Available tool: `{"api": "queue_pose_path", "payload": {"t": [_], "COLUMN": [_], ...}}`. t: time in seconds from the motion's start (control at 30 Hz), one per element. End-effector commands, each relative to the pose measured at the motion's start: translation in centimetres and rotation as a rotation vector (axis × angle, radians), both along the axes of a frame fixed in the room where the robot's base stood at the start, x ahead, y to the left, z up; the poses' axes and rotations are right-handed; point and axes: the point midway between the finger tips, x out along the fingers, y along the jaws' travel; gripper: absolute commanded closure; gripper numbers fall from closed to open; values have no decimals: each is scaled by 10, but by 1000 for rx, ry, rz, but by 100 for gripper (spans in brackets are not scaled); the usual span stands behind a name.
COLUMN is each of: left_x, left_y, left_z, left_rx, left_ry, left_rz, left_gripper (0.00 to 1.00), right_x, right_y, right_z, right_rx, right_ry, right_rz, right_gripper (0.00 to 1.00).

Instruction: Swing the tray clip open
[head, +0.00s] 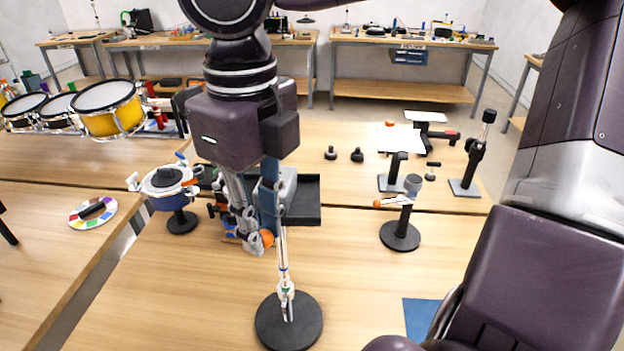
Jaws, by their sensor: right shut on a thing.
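My right gripper (258,240) hangs down in the middle of the head view, with its fingers closed near the top of a slim stand. A small orange piece (267,238) shows at its fingertips, and I take this to be part of the tray clip. The fingers hide most of what they hold. Beside them an upright blue strip (268,195) runs up towards the palm. Below, a white and blue rod (284,265) rises from a round black base (289,325). How far the clip is open cannot be told. My left gripper is not in view.
A black tray (305,214) lies behind the gripper. A blue pot (168,190) on a stand is at left, near drums (108,107). A stand with an orange-tipped lever (400,237) is at right. Bare tabletop lies between the front base and that stand.

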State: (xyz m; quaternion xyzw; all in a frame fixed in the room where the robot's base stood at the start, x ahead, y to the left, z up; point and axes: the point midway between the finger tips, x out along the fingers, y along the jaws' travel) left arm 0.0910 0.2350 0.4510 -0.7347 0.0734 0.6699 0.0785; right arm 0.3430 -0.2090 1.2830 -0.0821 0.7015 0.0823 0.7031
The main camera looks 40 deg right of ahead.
Motion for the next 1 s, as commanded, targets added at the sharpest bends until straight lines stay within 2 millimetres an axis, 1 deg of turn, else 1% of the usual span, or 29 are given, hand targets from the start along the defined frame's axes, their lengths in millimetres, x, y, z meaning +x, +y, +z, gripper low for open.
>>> {"api": "queue_pose_path", "payload": {"t": [0.27, 0.67, 0.7, 0.83, 0.87, 1.0], "left_x": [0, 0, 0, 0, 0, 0], "left_y": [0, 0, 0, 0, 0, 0], "left_z": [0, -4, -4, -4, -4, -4], "left_rx": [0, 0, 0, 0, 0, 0], "left_ry": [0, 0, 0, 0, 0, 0], "left_rz": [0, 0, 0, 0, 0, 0], "left_gripper": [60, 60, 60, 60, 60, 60], "right_x": [0, 13, 13, 12, 12, 12], "right_y": [2, 30, 29, 28, 28, 28], "right_z": [0, 0, 1, 1, 0, 0], "right_rx": [1, 2, 3, 2, 2, 1], "right_ry": [2, 0, -1, -1, -1, 0], "right_rz": [1, 4, 2, 1, 1, 1], "right_gripper": [100, 100, 76, 62, 60, 60]}}
